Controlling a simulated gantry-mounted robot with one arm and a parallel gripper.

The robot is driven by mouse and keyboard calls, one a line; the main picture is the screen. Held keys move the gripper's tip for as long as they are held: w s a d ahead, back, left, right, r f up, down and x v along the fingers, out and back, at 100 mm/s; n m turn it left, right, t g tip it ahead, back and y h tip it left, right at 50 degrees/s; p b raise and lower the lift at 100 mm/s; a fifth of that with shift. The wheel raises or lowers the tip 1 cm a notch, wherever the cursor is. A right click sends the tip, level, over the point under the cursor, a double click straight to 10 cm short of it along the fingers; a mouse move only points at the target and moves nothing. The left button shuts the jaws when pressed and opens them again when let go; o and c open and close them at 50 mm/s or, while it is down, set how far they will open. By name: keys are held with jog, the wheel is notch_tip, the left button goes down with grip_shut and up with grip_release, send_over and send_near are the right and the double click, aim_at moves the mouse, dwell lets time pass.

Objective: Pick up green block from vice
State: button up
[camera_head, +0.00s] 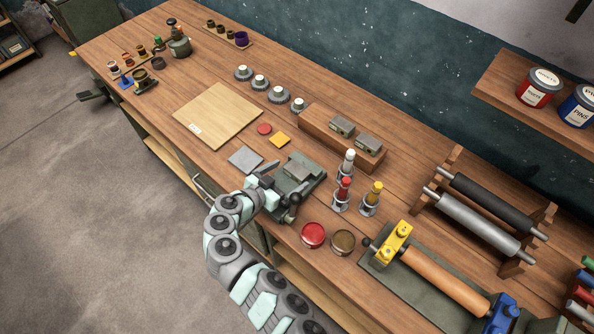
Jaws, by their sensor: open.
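A dark grey-green vice (288,206) sits on the bench near its front edge, right of the picture's middle. A small grey-green block (297,171) shows at the vice's upper part; it looks dull, and I cannot tell how firmly the jaws hold it. My arm comes up from the bottom of the picture. My gripper (267,180) is open at the vice's left side, close to the block and apparently not around it. The fingers are small in this view, and my gripper and wrist hide part of the vice's left side.
A red tin (313,235) and a brown tin (343,242) are nearby. A wooden block stand (320,138) is behind. A grey square (245,160) and pale board (218,115) lie left.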

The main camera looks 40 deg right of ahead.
aim_at(297, 170)
jog(key=shift+p+x, duration=0.3)
jog(key=shift+x, duration=1.35)
jog(key=shift+d+r, duration=0.1)
grip_shut()
